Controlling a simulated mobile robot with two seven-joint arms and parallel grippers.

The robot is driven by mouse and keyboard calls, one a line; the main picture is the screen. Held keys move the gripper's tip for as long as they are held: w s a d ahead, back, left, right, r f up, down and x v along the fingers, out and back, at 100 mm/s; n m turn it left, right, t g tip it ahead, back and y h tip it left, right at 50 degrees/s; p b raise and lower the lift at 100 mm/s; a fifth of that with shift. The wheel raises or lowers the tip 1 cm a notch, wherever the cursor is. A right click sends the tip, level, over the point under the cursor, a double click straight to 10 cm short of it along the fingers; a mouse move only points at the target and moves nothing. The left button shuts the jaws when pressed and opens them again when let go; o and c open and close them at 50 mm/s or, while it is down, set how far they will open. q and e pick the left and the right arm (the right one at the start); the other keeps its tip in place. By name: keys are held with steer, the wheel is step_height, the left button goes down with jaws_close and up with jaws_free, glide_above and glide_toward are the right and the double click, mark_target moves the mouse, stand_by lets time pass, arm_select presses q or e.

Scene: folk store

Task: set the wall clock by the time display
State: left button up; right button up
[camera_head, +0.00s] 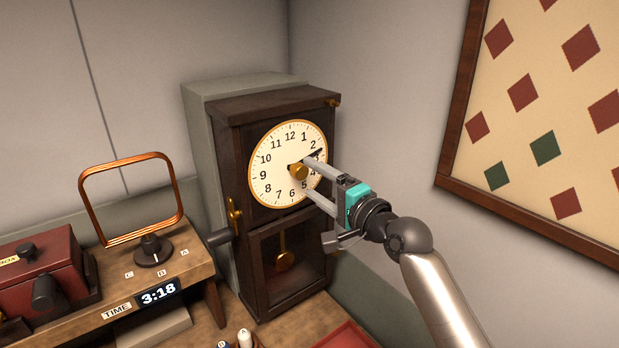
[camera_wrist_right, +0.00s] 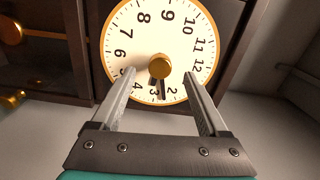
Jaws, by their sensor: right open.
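The wall clock (camera_head: 290,163) is a dark wooden case with a cream, gold-rimmed dial. A brass knob (camera_head: 299,171) sits at the dial's centre and also shows in the right wrist view (camera_wrist_right: 160,64). In the head view a black hand points near the 2. In the wrist view, two dark hands point around the 2 and 3. The time display (camera_head: 158,292) reads 3:18. My right gripper (camera_head: 307,177) is open at the dial; its fingers are on either side of the knob, with gaps visible in the wrist view. My left gripper is out of view.
A copper-framed stand (camera_head: 130,158) and a dial knob (camera_head: 153,249) marked C, B, A stand on the wooden shelf (camera_head: 200,264). A red box (camera_head: 42,276) is at left. A red tray (camera_head: 346,337) lies below the clock. A diamond-patterned board (camera_head: 545,115) hangs at right.

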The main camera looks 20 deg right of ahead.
steer(key=shift+v, duration=2.3)
